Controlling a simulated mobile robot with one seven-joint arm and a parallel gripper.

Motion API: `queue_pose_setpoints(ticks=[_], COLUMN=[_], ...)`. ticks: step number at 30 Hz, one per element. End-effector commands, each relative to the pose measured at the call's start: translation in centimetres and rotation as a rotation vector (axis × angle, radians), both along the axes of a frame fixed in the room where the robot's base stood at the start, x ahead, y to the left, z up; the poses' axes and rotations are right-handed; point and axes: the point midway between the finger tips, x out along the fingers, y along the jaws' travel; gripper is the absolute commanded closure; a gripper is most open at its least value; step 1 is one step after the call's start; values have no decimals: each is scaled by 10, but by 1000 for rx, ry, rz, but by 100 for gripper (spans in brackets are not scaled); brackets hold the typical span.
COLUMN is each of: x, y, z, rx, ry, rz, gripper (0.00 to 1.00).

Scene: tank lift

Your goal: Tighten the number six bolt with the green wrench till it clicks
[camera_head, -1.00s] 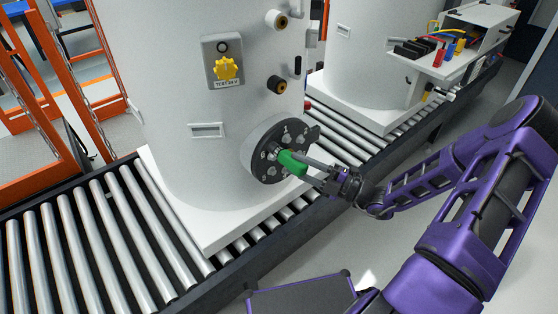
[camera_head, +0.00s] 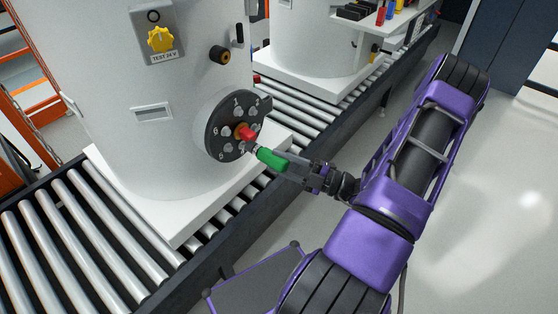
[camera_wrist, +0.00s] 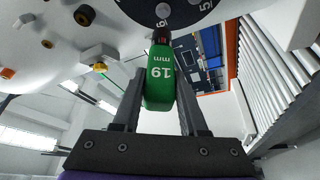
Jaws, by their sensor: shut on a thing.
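My gripper (camera_head: 287,165) is shut on the green wrench (camera_head: 271,158), to the lower right of the round black flange (camera_head: 216,137) on the white tank. In the wrist view the wrench's green handle (camera_wrist: 160,85), marked 19 mm, lies between the two fingers. The wrench's metal end points at the flange's lower right edge. Several bolts ring a red and orange centre piece (camera_head: 246,133). In the wrist view the flange (camera_wrist: 185,12) shows white numbers by a bolt at the wrench's end. I cannot tell whether the wrench is seated on that bolt.
The white tank (camera_head: 110,95) stands on a white base on a roller conveyor (camera_head: 85,258). A yellow knob (camera_head: 160,39) and dark ports are on its side. A second tank (camera_head: 312,40) stands behind. The floor (camera_head: 470,200) right of my arm is clear.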

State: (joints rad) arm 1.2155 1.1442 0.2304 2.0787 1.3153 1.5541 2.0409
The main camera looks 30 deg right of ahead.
Motion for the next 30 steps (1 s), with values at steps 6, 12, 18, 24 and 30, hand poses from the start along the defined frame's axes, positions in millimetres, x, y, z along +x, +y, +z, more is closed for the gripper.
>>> queue_pose_setpoints(ticks=[6, 12, 18, 24, 30], x=[18, 38, 51, 55, 55], y=[8, 15, 19, 20, 20], z=[2, 2, 1, 1, 1], rx=[1, 1, 0, 1, 1], ry=[-2, -2, -2, -1, -2], rz=[3, 3, 2, 0, 0], gripper=[100, 100, 100, 100, 100])
